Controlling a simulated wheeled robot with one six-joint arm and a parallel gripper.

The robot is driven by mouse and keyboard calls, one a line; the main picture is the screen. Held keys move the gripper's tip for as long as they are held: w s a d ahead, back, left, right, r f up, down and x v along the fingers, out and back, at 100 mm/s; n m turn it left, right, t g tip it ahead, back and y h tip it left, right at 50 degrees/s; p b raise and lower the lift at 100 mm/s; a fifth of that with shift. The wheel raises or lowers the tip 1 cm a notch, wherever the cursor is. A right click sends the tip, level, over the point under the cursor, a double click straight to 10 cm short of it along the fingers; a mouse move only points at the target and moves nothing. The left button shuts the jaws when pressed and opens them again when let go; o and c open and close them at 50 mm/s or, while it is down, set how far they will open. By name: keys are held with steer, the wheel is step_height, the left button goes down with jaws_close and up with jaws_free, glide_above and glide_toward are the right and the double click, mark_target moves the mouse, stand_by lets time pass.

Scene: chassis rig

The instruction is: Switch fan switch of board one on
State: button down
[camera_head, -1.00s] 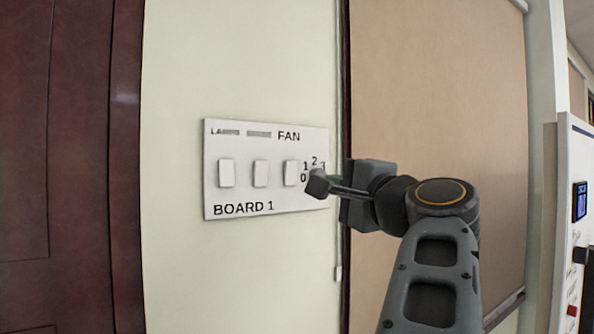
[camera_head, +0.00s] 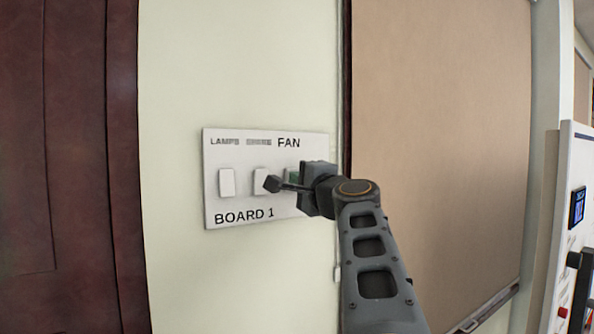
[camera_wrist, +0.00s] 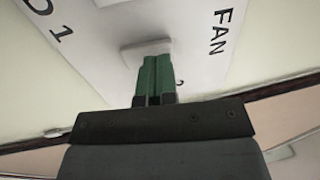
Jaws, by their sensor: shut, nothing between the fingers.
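Board one (camera_head: 213,211) is a white wall plate marked "BOARD 1", with the word "FAN" at its upper right. The fan switch (camera_head: 289,170) is the white rocker under that word, mostly hidden behind my gripper in the head view. In the wrist view a white rocker (camera_wrist: 146,48), likely the fan switch, is right at the tips of my shut gripper (camera_wrist: 156,62). The green fingers are together with nothing between them. I cannot tell whether they touch the rocker.
Two more rockers sit left of the fan switch: a left one (camera_head: 227,182) and a middle one (camera_head: 261,180). A dark red door (camera_head: 60,150) is at left. A tan board (camera_head: 440,130) is at right, and a white panel (camera_head: 570,200) is at far right.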

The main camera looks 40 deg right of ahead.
steer(key=shift+w+r, duration=0.1)
steer(key=shift+w, duration=0.4)
steer(key=shift+w+d+r, duration=0.1)
steer(key=shift+w, duration=0.1)
steer(key=s+a+r+b, duration=0.2)
steer(key=s+b, duration=0.1)
steer(key=s, duration=1)
steer(key=shift+s+r, duration=0.2)
steer(key=shift+s, duration=0.2)
